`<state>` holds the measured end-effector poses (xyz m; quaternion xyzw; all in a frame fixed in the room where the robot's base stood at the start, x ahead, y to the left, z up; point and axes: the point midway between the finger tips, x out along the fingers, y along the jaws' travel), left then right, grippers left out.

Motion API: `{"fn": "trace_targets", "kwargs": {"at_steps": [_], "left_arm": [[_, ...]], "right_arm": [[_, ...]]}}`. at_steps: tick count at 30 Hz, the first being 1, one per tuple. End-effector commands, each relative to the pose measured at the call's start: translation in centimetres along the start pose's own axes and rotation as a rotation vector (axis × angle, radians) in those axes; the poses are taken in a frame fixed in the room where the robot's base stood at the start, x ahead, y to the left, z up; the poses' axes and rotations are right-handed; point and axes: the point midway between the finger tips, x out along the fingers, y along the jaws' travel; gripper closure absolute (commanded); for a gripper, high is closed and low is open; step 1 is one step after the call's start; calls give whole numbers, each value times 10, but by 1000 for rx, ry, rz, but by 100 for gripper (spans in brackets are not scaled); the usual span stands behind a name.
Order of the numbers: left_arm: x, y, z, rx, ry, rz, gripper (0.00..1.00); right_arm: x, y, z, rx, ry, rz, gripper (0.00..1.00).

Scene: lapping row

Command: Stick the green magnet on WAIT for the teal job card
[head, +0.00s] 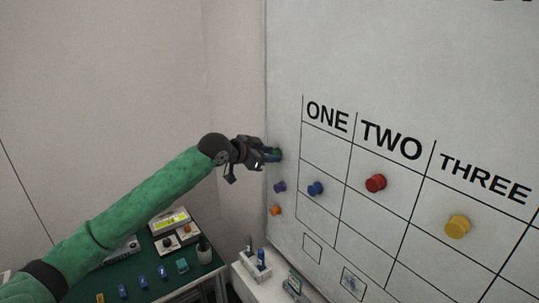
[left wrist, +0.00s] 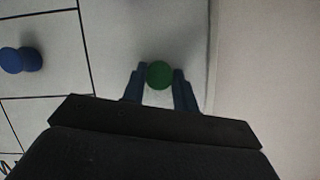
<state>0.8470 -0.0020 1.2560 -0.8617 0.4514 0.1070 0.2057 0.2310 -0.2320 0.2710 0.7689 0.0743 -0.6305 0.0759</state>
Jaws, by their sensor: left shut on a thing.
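My left gripper (head: 271,155) is at the left margin of the whiteboard (head: 390,60), left of the grid. It is shut on the green magnet (left wrist: 159,74), which shows between its two fingertips in the left wrist view. In the head view the magnet (head: 279,154) shows as a small green bit at the fingertips, against or very near the board. The board has columns headed ONE, TWO and THREE; no WAIT label shows in these frames. The teal job card cannot be made out for certain. My right gripper is not in view.
Purple (head: 279,187) and orange (head: 275,210) magnets sit below on the margin. Blue (head: 316,188), red (head: 375,183) and yellow (head: 457,226) magnets sit in the grid. A green-topped bench (head: 140,276) with devices and a white ledge (head: 262,290) with pens stand below.

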Motion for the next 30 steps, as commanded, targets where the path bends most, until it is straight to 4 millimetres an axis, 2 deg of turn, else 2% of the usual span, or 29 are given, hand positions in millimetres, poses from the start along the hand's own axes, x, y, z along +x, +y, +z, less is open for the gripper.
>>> {"fn": "trace_targets", "kwargs": {"at_steps": [30], "left_arm": [[-21, 2, 8, 0, 0, 0, 93]], "right_arm": [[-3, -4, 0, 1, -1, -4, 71]]}}
